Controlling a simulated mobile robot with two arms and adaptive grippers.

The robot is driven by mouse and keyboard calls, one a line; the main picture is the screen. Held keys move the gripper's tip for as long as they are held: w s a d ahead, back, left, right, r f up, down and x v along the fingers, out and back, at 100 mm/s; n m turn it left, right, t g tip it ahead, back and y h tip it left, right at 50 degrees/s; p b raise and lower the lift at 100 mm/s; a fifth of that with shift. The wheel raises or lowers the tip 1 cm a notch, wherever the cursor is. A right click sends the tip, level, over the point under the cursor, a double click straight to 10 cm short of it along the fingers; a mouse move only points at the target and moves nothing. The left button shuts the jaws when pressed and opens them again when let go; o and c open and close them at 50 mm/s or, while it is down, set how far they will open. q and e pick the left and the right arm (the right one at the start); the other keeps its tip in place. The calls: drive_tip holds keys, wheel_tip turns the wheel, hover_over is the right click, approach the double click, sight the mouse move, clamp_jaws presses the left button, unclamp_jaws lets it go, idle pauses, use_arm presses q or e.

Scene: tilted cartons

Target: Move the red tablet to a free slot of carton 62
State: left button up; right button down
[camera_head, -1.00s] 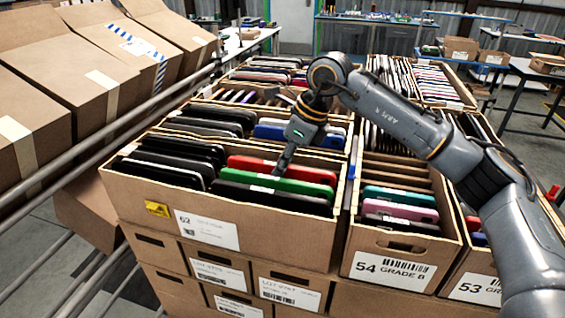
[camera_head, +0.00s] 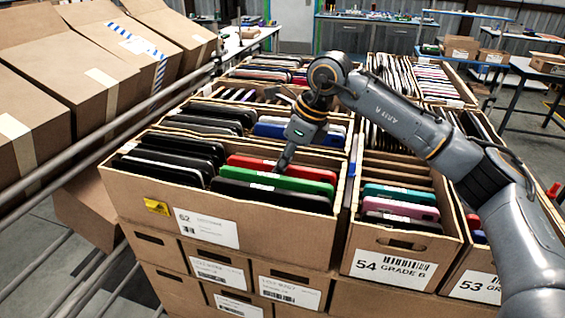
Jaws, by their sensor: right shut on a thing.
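The red tablet (camera_head: 311,172) stands tilted in carton 62 (camera_head: 279,234), the front-left open carton, behind a green tablet (camera_head: 302,185) and a black one (camera_head: 285,199). My right gripper (camera_head: 283,167) reaches down from above and is shut at the top edge of the red tablet, just behind the green one. Its finger hides a small part of the red tablet, and the far finger is hidden. Black tablets fill the left row of carton 62. A dark gap shows behind the red tablet. My left gripper is out of view.
Carton 54 (camera_head: 388,270) with teal, pink and dark tablets stands close on the right, and carton 53 (camera_head: 478,287) beyond it. Another filled carton adjoins at the back. A metal rail (camera_head: 110,135) with closed boxes runs along the left.

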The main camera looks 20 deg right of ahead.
drive_tip(key=shift+r, duration=0.1)
drive_tip(key=c, duration=1.3)
unclamp_jaws()
drive_tip(key=v, duration=1.2)
wheel_tip(320, 180, up, 7)
drive_tip(key=p, duration=0.6)
